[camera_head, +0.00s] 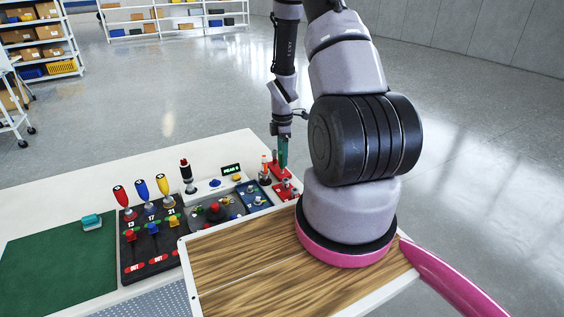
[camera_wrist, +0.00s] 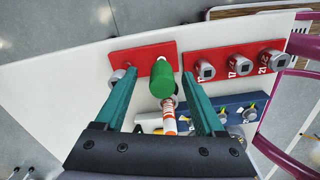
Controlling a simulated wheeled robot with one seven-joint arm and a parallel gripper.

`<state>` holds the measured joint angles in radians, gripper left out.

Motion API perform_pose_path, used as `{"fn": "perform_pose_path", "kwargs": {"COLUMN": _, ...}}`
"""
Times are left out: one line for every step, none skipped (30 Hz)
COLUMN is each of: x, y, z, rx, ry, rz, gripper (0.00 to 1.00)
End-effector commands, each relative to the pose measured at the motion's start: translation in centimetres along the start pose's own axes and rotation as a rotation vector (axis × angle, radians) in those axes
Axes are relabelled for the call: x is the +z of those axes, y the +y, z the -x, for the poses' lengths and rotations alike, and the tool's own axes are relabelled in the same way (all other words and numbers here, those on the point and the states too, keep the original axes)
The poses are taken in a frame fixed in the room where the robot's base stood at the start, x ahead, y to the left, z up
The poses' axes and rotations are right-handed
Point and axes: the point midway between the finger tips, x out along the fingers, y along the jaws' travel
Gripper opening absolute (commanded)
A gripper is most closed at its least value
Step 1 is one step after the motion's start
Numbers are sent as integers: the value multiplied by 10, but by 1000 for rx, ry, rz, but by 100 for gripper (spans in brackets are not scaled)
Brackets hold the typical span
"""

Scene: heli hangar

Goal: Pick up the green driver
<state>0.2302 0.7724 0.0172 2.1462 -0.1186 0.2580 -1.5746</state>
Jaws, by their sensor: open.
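The green driver (camera_wrist: 162,80) shows in the wrist view as a rounded green handle seen from above, over the edge of a small red plate (camera_wrist: 123,57). My gripper (camera_wrist: 159,74) is open, with one teal finger on each side of the green handle. I see gaps at both sides and cannot tell how far down the fingers reach. In the head view, my gripper (camera_head: 282,163) points down at the table's far right part, by the red plates. There its green fingers and the driver cannot be told apart.
An orange-and-white striped post (camera_wrist: 170,120) stands close to the driver. A red plate (camera_wrist: 238,54) with several metal sockets lies to the right. A black holder (camera_head: 150,250) has red, blue and yellow drivers. A wooden-topped tray (camera_head: 240,270) fills the front. A green mat (camera_head: 55,265) lies left.

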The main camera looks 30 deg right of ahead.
Motion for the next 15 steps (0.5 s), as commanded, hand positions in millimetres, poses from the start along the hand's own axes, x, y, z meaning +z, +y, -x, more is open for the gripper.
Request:
{"fn": "perform_pose_path", "kwargs": {"x": -1, "y": -3, "z": -10, "rx": -4, "ry": -1, "rz": 0, "gripper": 71}}
{"fn": "perform_pose_path", "kwargs": {"x": -2, "y": -4, "z": -14, "rx": -4, "ry": -1, "rz": 1, "gripper": 71}}
{"fn": "perform_pose_path", "kwargs": {"x": -1, "y": -3, "z": -20, "rx": -3, "ry": -1, "rz": -1, "gripper": 71}}
{"fn": "perform_pose_path", "kwargs": {"x": -1, "y": -3, "z": -23, "rx": -3, "ry": 0, "rz": -1, "gripper": 71}}
{"fn": "perform_pose_path", "kwargs": {"x": -1, "y": -3, "z": -26, "rx": -2, "ry": 0, "rz": -1, "gripper": 71}}
{"fn": "perform_pose_path", "kwargs": {"x": -1, "y": -3, "z": -29, "rx": -2, "ry": 0, "rz": -1, "gripper": 71}}
{"fn": "perform_pose_path", "kwargs": {"x": -1, "y": -3, "z": -31, "rx": -2, "ry": 0, "rz": -1, "gripper": 71}}
{"fn": "perform_pose_path", "kwargs": {"x": -1, "y": -2, "z": -32, "rx": -1, "ry": 0, "rz": -1, "gripper": 71}}
{"fn": "perform_pose_path", "kwargs": {"x": -1, "y": -2, "z": -32, "rx": -1, "ry": 0, "rz": -1, "gripper": 71}}
{"fn": "perform_pose_path", "kwargs": {"x": -1, "y": -2, "z": -33, "rx": 0, "ry": 0, "rz": -1, "gripper": 71}}
{"fn": "perform_pose_path", "kwargs": {"x": -1, "y": -2, "z": -32, "rx": 0, "ry": 0, "rz": -1, "gripper": 71}}
{"fn": "perform_pose_path", "kwargs": {"x": -1, "y": -2, "z": -32, "rx": 0, "ry": 0, "rz": -1, "gripper": 71}}
{"fn": "perform_pose_path", "kwargs": {"x": -1, "y": -2, "z": -32, "rx": 0, "ry": 0, "rz": -1, "gripper": 71}}
{"fn": "perform_pose_path", "kwargs": {"x": -1, "y": -2, "z": -32, "rx": 0, "ry": 0, "rz": -1, "gripper": 71}}
{"fn": "perform_pose_path", "kwargs": {"x": -1, "y": -2, "z": -32, "rx": 0, "ry": 0, "rz": -1, "gripper": 64}}
